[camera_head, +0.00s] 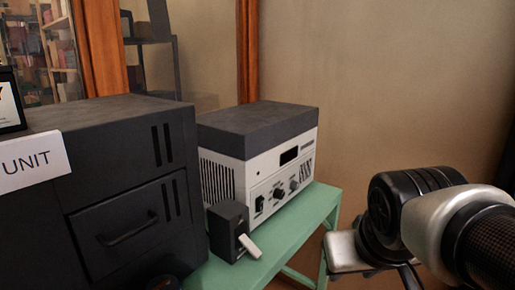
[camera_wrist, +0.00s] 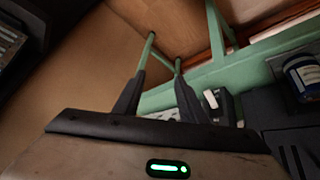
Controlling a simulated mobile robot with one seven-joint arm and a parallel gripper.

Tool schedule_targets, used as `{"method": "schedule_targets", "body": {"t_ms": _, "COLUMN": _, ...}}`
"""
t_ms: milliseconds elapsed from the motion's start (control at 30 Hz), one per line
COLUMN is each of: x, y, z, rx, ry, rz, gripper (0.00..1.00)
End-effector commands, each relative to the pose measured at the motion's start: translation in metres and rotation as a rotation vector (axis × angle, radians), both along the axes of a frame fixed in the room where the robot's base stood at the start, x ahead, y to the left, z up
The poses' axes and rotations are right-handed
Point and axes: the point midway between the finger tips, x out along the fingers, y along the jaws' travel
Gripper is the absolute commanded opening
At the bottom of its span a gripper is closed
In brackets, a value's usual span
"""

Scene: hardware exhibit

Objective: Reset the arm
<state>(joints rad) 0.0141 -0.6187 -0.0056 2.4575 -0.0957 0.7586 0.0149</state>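My arm (camera_head: 440,215) reaches in from the right edge of the head view, bent, in front of the bare wall and right of the green table. Its fingers cannot be made out there. In the wrist view my gripper (camera_wrist: 159,76) shows two dark fingers spread apart with nothing between them. Floor and green table legs show past the fingertips. No object is touching the fingers as far as I can see.
A green table (camera_head: 318,208) carries a white-and-grey device (camera_head: 273,180) with knobs and a small dark box (camera_head: 227,229) with a white lever. A large black cabinet (camera_head: 120,190) fills the left. A dark jar (camera_wrist: 303,78) shows at right in the wrist view.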

Motion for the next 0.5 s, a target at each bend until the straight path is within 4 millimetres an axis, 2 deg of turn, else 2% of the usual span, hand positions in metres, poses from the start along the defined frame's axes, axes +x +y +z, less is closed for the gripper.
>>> {"method": "schedule_targets", "body": {"t_ms": 33, "x": -0.015, "y": 0.007, "z": 0.0, "rx": 0.024, "ry": 0.008, "rz": 0.0, "gripper": 0.38}}
{"method": "schedule_targets", "body": {"t_ms": 167, "x": -0.051, "y": 0.024, "z": -0.003, "rx": 0.088, "ry": 0.049, "rz": 0.006, "gripper": 0.38}}
{"method": "schedule_targets", "body": {"t_ms": 200, "x": -0.049, "y": 0.024, "z": 0.016, "rx": 0.087, "ry": 0.053, "rz": 0.005, "gripper": 0.38}}
{"method": "schedule_targets", "body": {"t_ms": 367, "x": -0.048, "y": 0.023, "z": 0.051, "rx": 0.083, "ry": 0.054, "rz": 0.004, "gripper": 0.38}}
{"method": "schedule_targets", "body": {"t_ms": 500, "x": -0.048, "y": 0.022, "z": 0.086, "rx": 0.083, "ry": 0.053, "rz": 0.004, "gripper": 0.38}}
